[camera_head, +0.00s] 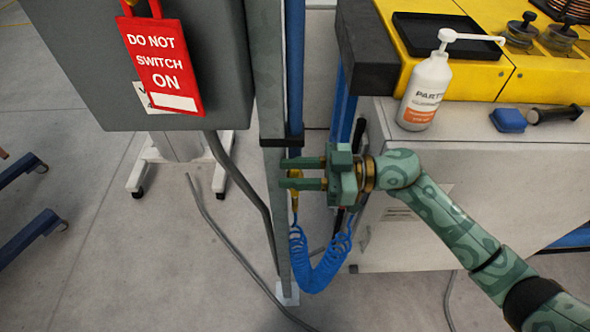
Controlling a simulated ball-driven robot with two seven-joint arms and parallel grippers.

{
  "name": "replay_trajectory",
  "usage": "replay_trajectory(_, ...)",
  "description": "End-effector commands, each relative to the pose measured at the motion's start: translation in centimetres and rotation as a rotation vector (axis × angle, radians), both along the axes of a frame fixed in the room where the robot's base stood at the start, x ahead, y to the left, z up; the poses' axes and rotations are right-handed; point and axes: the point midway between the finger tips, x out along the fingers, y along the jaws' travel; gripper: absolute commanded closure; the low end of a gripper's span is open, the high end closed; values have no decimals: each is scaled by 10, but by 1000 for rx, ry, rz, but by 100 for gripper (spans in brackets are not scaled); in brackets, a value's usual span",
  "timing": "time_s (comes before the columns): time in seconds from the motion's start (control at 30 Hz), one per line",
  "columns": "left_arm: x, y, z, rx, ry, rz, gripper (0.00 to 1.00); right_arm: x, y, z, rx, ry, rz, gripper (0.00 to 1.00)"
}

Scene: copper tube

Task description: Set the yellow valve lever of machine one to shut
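A small yellow piece, which looks like the valve lever (294,203), shows on the narrow green-grey post at the top of a blue coiled hose (320,275). It seems to run up and down, partly hidden by my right gripper (284,174). A bit of yellow also shows between the fingers. My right gripper reaches in from the right with its two fingers apart, one above the other, pointing left across the post. I cannot tell whether a finger touches the lever. My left gripper is out of view.
A grey box with a red "DO NOT SWITCH ON" tag (163,62) hangs upper left. A white pump bottle (426,90), a blue block (508,120) and a yellow machine (450,75) stand right. Grey cables (242,185) run down the post and over the floor.

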Motion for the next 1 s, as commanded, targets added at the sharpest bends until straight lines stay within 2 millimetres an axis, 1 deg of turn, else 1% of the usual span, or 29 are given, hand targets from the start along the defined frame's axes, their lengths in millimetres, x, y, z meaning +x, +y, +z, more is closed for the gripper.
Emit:
replay_trajectory(0.23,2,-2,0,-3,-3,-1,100,0,1,0,0,0,0,71)
replay_trajectory(0.27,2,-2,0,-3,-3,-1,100,0,1,0,0,0,0,74)
replay_trajectory(0.3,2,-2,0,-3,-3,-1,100,0,1,0,0,0,0,85)
replay_trajectory(0.37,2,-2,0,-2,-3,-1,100,0,1,0,0,0,0,100)
replay_trajectory(0.6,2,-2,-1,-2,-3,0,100,0,0,-1,3,0,-1,100)
replay_trajectory(0.73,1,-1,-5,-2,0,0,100,0,-2,-2,29,1,-1,100)
replay_trajectory(0.87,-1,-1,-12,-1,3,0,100,0,-7,-4,85,3,0,100)
replay_trajectory(1.0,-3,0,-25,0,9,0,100,0,-16,-7,176,4,-1,100)
